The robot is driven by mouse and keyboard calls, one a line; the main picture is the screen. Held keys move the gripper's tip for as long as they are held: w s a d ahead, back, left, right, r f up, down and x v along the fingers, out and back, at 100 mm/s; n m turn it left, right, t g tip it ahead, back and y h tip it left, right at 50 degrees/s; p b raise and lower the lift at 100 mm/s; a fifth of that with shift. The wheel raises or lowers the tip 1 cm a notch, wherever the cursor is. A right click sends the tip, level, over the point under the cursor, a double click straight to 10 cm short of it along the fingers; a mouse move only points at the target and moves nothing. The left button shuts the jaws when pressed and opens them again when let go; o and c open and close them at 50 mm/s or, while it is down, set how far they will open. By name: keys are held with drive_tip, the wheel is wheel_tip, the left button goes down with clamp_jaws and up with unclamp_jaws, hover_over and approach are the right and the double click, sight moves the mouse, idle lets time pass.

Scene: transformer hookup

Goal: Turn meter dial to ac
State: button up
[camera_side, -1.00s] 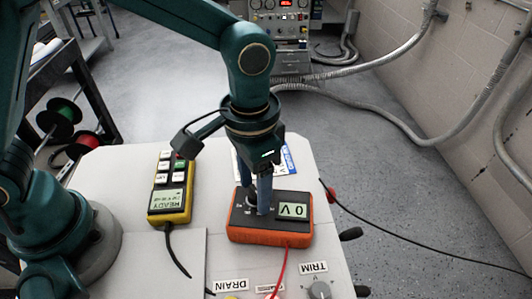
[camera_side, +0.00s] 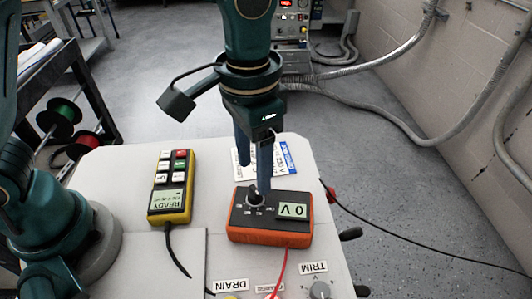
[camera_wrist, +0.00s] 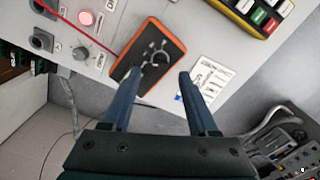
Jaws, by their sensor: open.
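The orange meter (camera_side: 270,238) lies on the light bench top, its display (camera_side: 293,211) reading 0 V upside down in the side view. Its dark dial (camera_side: 253,198) is at the left of the meter's face. In the wrist view the meter (camera_wrist: 149,36) lies beyond my fingertips, with the dial (camera_wrist: 160,58) between the lines of the two fingers. My gripper (camera_side: 254,180) is open and empty above the dial, its fingers apart and seemingly clear of it. The small marks around the dial are too small to read, so its setting cannot be told.
A yellow handheld unit (camera_side: 170,195) with keys and a READY screen lies left of the meter. A printed card (camera_side: 283,160) lies behind it. A red lead (camera_side: 280,270) runs from the meter's front edge, and a trim knob (camera_side: 320,290) is at the front.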

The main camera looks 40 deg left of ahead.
sight(255, 194)
drive_tip(key=shift+w, duration=0.15)
drive_tip(key=shift+f, duration=2.5)
clamp_jaws()
